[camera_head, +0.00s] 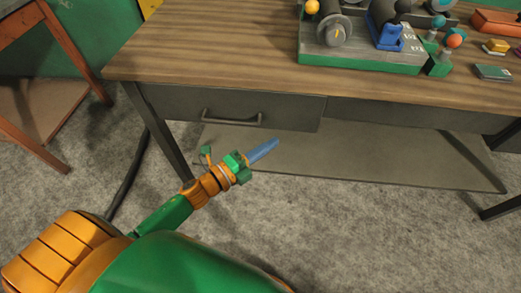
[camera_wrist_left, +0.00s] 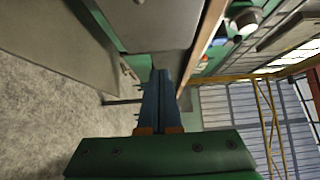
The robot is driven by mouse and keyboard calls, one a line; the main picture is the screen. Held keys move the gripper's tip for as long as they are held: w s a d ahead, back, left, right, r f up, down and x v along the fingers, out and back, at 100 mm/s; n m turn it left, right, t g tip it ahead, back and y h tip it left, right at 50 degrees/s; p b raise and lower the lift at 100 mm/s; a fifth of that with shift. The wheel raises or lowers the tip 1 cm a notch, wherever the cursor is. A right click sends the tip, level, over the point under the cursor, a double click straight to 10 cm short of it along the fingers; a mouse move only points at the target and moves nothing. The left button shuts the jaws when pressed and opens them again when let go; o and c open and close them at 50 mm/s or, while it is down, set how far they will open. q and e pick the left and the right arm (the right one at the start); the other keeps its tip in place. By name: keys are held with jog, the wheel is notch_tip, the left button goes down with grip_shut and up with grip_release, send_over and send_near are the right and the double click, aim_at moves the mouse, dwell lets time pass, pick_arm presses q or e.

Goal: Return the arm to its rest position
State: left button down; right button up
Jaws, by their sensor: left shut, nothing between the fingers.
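My left arm comes in from the lower left in the head view, with green and orange links. My left gripper (camera_head: 264,150) has blue fingers that lie together, shut and empty. It is in front of the workbench, below the drawer front and apart from it in the picture. In the left wrist view the shut blue fingers (camera_wrist_left: 158,100) point away past the bench, with nothing between them. My right gripper is not in view.
The wooden workbench (camera_head: 200,60) has a grey drawer (camera_head: 235,107) with a handle and a low shelf (camera_head: 400,160). A green-based machine (camera_head: 360,58) and small parts stand on top. An orange-framed table (camera_head: 70,50) is at the left. Grey floor (camera_head: 370,240) is open in front.

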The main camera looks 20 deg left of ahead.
pick_arm(q)
jog(key=s+a+f+n+g+y+p, duration=0.3)
jog(key=s+a+f+n+y+p, duration=0.1)
jog(key=f+n, duration=0.25)
jog(key=s+a+f+n+g+y+p, duration=0.2)
jog(key=s+a+f+n+y+p, duration=0.15)
jog(key=s+f+n, duration=0.35)
jog(key=s+d+f+n+g+p, duration=0.1)
jog(key=s+f+n+g, duration=0.3)
jog(key=s, duration=0.7)
jog(key=s+d+f+n+g+y+p, duration=0.1)
jog(key=s+f+n+g+p, duration=0.2)
jog(key=s+f, duration=0.4)
jog(key=s+n+g, duration=0.1)
jog(key=s+g, duration=0.1)
jog(key=s, duration=0.2)
jog(key=shift+s+g, duration=0.35)
jog(key=shift+g, duration=0.05)
